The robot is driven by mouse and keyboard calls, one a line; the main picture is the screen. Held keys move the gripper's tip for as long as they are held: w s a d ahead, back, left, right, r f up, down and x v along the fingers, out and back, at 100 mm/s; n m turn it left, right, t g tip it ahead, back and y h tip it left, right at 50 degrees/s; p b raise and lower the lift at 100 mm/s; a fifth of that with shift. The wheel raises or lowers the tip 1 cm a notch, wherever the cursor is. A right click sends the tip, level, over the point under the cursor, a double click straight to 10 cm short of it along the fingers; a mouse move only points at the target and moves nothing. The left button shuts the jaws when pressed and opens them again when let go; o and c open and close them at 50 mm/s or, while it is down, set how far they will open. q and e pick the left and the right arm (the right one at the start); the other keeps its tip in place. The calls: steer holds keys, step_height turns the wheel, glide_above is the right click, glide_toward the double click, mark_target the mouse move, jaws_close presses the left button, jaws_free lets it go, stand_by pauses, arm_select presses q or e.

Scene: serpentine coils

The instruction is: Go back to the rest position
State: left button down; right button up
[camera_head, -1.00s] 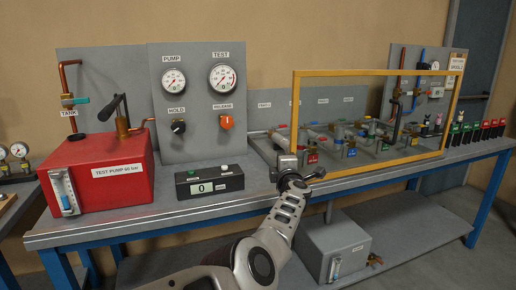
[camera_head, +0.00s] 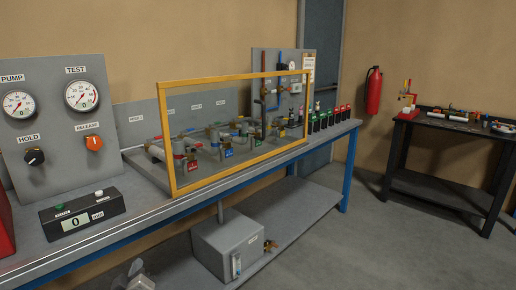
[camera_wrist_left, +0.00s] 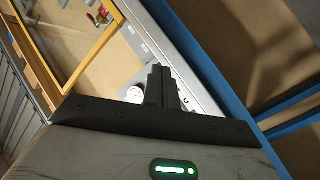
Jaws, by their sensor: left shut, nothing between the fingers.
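My left gripper (camera_head: 135,276) shows only in part at the bottom edge of the head view, low in front of the bench. In the left wrist view its dark fingers (camera_wrist_left: 160,86) are together with nothing between them. My right gripper is in neither view. The grey workbench (camera_head: 190,202) on blue legs stands in front of me. The yellow-framed clear guard (camera_head: 172,140) stands on it, in front of the pipe coils and valves. The left gripper touches none of these as far as I can see.
A gauge panel with the HOLD knob (camera_head: 34,157) and RELEASE knob (camera_head: 94,143), and a counter box (camera_head: 82,213), stand at left. A grey tank (camera_head: 226,246) sits on the lower shelf.

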arm_select(q)
steer(key=s+d+f+m+g+h, duration=0.2)
steer(key=s+d+f+m, duration=0.1)
steer(key=s, duration=0.7)
steer(key=s+d+f+m+g+h, duration=0.2)
steer(key=s+d+f+m+h, duration=0.1)
steer(key=s+d, duration=0.5)
steer(key=s+d+f+m+g+h, duration=0.2)
steer(key=s+d+f+m, duration=0.2)
steer(key=s, duration=0.9)
steer(key=d+m, duration=0.1)
steer(key=m, duration=0.1)
steer(key=shift+d+f+m+g, duration=0.2)
steer(key=shift+d+m+g, duration=0.1)
steer(key=shift+m, duration=0.1)
